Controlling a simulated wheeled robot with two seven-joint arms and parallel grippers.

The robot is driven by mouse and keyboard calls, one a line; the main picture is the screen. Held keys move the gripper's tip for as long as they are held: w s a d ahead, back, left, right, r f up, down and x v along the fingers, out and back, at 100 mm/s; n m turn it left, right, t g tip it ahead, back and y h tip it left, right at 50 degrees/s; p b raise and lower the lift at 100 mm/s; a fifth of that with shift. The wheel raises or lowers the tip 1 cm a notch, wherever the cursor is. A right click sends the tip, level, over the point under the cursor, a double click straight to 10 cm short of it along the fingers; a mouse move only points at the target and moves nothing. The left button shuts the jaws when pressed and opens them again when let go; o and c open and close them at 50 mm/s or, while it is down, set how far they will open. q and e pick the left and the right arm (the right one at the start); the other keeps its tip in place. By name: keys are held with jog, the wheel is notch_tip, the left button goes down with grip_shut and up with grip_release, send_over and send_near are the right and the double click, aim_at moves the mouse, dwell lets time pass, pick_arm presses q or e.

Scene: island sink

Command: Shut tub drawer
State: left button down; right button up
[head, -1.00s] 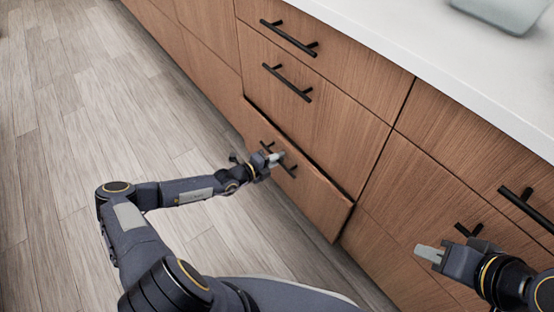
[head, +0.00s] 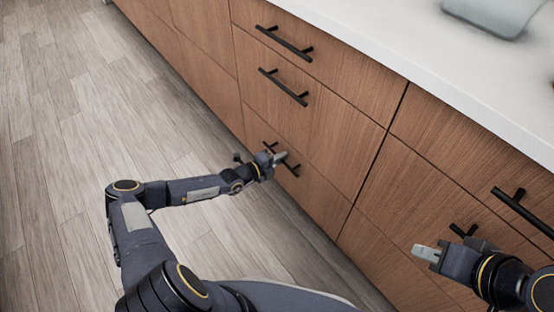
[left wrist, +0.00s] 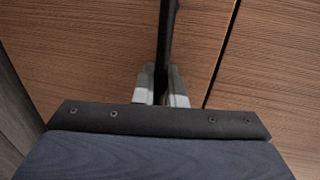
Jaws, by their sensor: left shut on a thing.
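The bottom wooden drawer (head: 310,197) in the left column of the island sits flush with the fronts around it in the head view. Its black bar handle (head: 293,171) is partly hidden by my left gripper (head: 273,159). In the left wrist view the left gripper's fingers (left wrist: 161,88) are shut on the black handle (left wrist: 167,35), which runs upward between them. My right gripper (head: 428,252) is at the lower right in front of the cabinet fronts, touching nothing that I can see. Its two fingers look close together, and I cannot tell if they are apart.
Two more drawers with black handles (head: 284,40) (head: 283,87) are above, both flush. Another black handle (head: 520,212) is near my right arm. A white countertop (head: 420,50) overhangs the fronts, with a grey-green object (head: 490,12) on it. The wooden floor (head: 60,150) at left is clear.

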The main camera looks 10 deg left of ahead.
pick_arm(q)
jog(key=c, duration=1.8)
grip_release()
jog(key=shift+w+d, duration=0.1)
jog(key=shift+d, duration=0.05)
jog(key=shift+c, duration=0.2)
jog(key=shift+r, duration=0.1)
jog(key=p+v, duration=0.2)
jog(key=v, duration=0.6)
